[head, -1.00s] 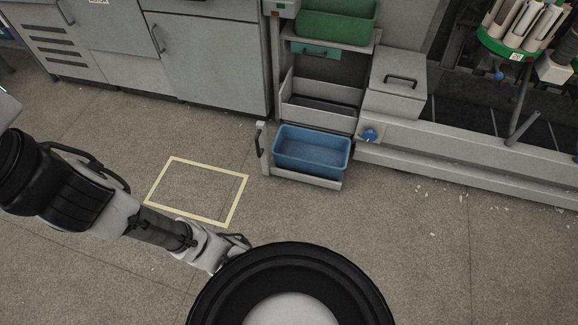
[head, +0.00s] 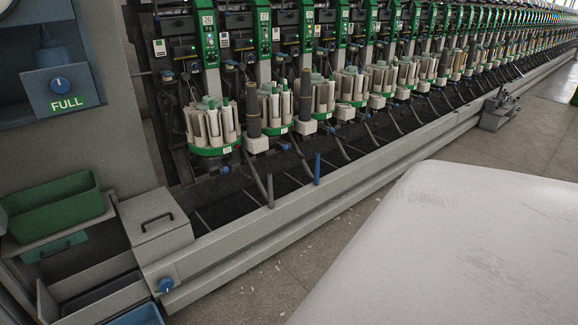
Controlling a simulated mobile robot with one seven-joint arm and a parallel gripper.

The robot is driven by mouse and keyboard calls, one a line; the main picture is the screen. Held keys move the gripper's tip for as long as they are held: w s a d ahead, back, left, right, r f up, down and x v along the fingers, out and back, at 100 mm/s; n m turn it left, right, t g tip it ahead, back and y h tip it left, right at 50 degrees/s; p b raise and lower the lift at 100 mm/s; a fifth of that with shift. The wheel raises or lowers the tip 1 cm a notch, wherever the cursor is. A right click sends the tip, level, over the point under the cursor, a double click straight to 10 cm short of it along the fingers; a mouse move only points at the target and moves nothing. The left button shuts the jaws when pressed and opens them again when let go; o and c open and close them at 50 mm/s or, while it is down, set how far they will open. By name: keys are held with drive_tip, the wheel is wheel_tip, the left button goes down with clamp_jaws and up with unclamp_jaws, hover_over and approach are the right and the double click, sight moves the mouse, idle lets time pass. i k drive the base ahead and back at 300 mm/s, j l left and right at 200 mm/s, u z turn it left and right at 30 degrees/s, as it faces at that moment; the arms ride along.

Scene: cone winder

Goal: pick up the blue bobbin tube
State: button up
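A thin blue tube (head: 317,170) stands upright near the front edge of the machine's dark trough, a little right of the picture's middle in the head view. It looks like the blue bobbin tube. Its lower end meets the trough or the front rail; I cannot tell which. A similar grey tube (head: 270,190) stands to its left, apart from it. My gripper is not in view.
The long winder's grey front rail (head: 395,150) runs rightward into the distance, below several bobbin magazines (head: 212,125). A green bin (head: 55,205) and grey lidded box (head: 155,225) stand left. A large pale surface (head: 450,250) covers the lower right. Floor shows between.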

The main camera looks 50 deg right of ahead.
sight(316, 176)
drive_tip(key=i+l, duration=0.5)
drive_tip(key=i, duration=0.15)
drive_tip(key=i+l+z, duration=0.1)
drive_tip(key=z, duration=1.9)
drive_tip(key=i+l+u, duration=0.1)
drive_tip(key=i, duration=0.4)
drive_tip(key=i+l+u, duration=0.1)
drive_tip(key=i+l, duration=0.6)
drive_tip(key=i, duration=0.25)
drive_tip(key=i+u, duration=0.1)
drive_tip(key=i, duration=0.55)
